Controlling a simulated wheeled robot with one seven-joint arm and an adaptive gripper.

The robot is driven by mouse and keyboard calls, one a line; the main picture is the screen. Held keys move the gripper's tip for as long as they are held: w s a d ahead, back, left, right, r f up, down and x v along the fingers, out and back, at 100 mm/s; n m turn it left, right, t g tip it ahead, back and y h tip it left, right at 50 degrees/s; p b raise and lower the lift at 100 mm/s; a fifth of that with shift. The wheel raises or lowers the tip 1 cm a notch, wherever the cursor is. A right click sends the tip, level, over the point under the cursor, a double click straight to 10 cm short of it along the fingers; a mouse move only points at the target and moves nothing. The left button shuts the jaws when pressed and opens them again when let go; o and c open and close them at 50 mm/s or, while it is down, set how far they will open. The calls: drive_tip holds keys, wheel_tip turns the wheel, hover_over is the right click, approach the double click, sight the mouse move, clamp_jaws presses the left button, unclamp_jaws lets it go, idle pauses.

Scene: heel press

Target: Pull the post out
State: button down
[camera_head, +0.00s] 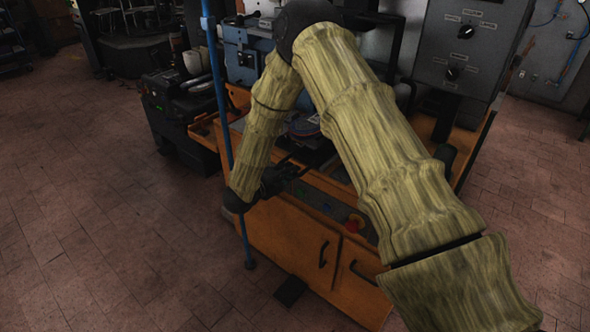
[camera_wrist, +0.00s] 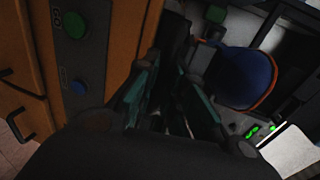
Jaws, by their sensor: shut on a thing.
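My gripper (camera_head: 280,174) is at the front edge of the press bench, just above its control panel. In the wrist view its two fingers (camera_wrist: 168,105) are closed around a dark part, which I take to be the post (camera_wrist: 172,42). Shadow and the fingers hide most of this part, and I cannot tell whether it is still seated. A rounded blue piece with an orange rim (camera_wrist: 243,78) is just right of the fingers. My arm covers much of the press in the head view.
The orange bench cabinet (camera_head: 290,245) has a panel with buttons and a red stop knob (camera_head: 354,223). A grey control box (camera_head: 470,45) stands right. Floor at the left is clear.

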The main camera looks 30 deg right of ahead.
drive_tip(key=shift+s+a+f, duration=0.15)
drive_tip(key=shift+a+f, duration=0.05)
drive_tip(key=c, duration=1.8)
unclamp_jaws()
drive_tip(key=shift+o, duration=0.2)
drive_tip(key=shift+a+r, duration=0.1)
drive_tip(key=shift+r, duration=0.05)
drive_tip(key=v, duration=1.2)
drive_tip(key=shift+a, duration=0.1)
